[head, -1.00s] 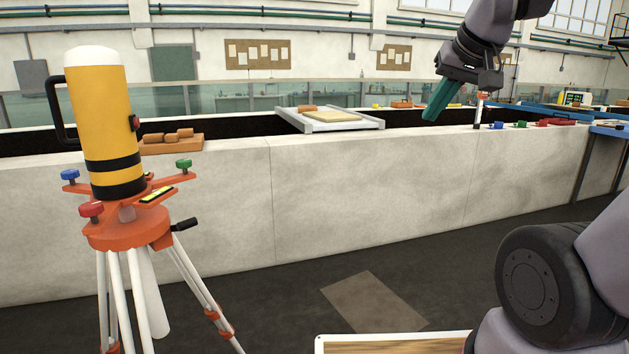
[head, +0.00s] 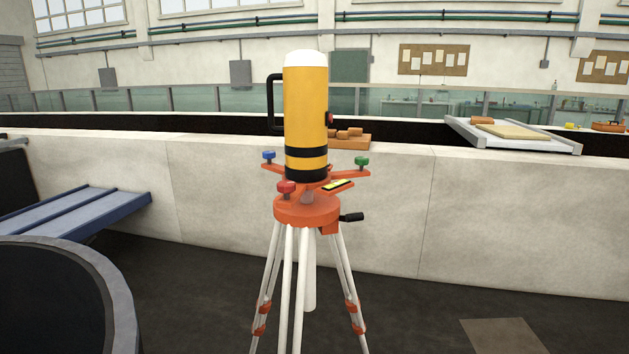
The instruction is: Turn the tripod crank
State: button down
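The tripod (head: 306,211) stands upright on the dark floor in the middle of the head view, with an orange head and white legs. Its crank (head: 351,217) is a short black handle sticking out to the right from an orange housing under the head. A yellow cylindrical instrument (head: 305,108) with black bands and a white top stands on the tripod. Red (head: 286,188), blue (head: 268,156) and green (head: 362,162) knobs sit on the orange arms around its base. My gripper is out of the picture.
A long pale flume wall (head: 380,200) runs behind the tripod. Orange bricks (head: 350,133) lie on top of it. A blue bench (head: 80,213) and a large dark round tub (head: 60,290) stand at the left. The floor right of the tripod is open.

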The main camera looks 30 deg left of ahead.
aim_at(356, 216)
jog(key=k+u, duration=0.1)
jog(key=u, duration=1.45)
jog(key=l+u, duration=0.1)
jog(key=l, duration=0.35)
jog(key=k+l+u, duration=0.1)
jog(key=l, duration=0.4)
jog(key=i+l+u, duration=0.15)
jog(key=l, duration=0.2)
jog(key=l+u, duration=0.15)
jog(key=l, duration=0.2)
jog(key=i+l+u, duration=0.15)
jog(key=l, duration=0.2)
jog(key=i+l+u, duration=0.55)
jog(key=i+l, duration=0.2)
jog(key=l+u, duration=0.3)
jog(key=k+j, duration=0.2)
jog(key=j, duration=0.2)
jog(key=k+j+z, duration=0.1)
jog(key=k+j, duration=0.15)
jog(key=j, duration=0.15)
jog(key=k+j+z, duration=0.1)
jog(key=j, duration=0.25)
jog(key=k, duration=0.1)
